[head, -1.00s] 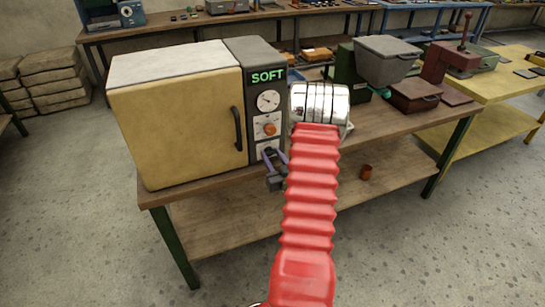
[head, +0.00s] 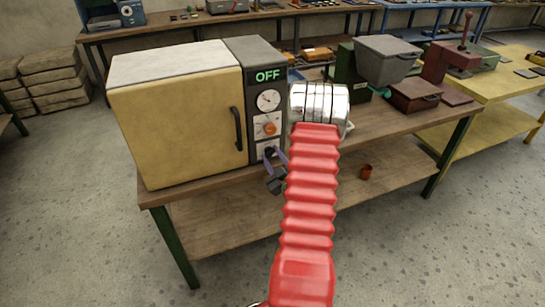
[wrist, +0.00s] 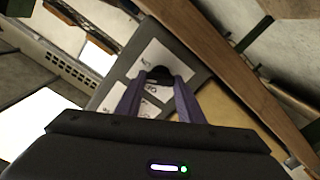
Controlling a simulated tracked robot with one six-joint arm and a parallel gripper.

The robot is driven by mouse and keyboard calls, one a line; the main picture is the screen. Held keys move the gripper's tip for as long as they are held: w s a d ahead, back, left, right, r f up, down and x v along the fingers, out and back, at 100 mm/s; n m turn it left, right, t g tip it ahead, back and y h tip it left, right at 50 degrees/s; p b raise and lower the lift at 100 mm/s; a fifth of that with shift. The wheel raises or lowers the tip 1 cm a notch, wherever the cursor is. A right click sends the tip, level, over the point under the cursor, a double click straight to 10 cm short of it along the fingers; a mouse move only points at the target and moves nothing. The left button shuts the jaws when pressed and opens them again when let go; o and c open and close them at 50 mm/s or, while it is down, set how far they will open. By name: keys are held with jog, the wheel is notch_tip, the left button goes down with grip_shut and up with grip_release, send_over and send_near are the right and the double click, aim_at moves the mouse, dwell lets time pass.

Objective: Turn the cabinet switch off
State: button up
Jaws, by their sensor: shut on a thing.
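The cabinet (head: 175,120) has a cream door and a dark grey control panel. Its green display (head: 268,75) reads OFF. Below are a round dial gauge (head: 268,101) and an orange knob (head: 269,128). At the panel's bottom is the dark switch (head: 269,151) on a white plate. My gripper (head: 273,157) has purple fingers and is at this switch. In the wrist view, my gripper (wrist: 158,88) is shut on the black switch knob (wrist: 160,73), with a finger on each side. The fingers partly cover the plate's labels.
The cabinet stands on a wooden workbench (head: 225,181) with green legs. A grey hopper machine (head: 385,62) and a brown box (head: 414,95) stand to the right. A small rust-brown cup (head: 366,171) is on the lower shelf.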

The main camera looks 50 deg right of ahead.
jog(key=n, duration=0.5)
jog(key=shift+a+f+n, duration=0.1)
jog(key=shift+a+n, duration=0.05)
jog(key=shift+n, duration=0.15)
jog(key=n, duration=0.6)
jog(key=shift+w+a+f, duration=0.1)
jog(key=shift+f, duration=0.05)
jog(key=o, duration=1.1)
jog(key=shift+c, duration=0.2)
jog(key=v, duration=1.3)
jog(key=shift+s, duration=0.4)
jog(key=shift+a+f, duration=0.1)
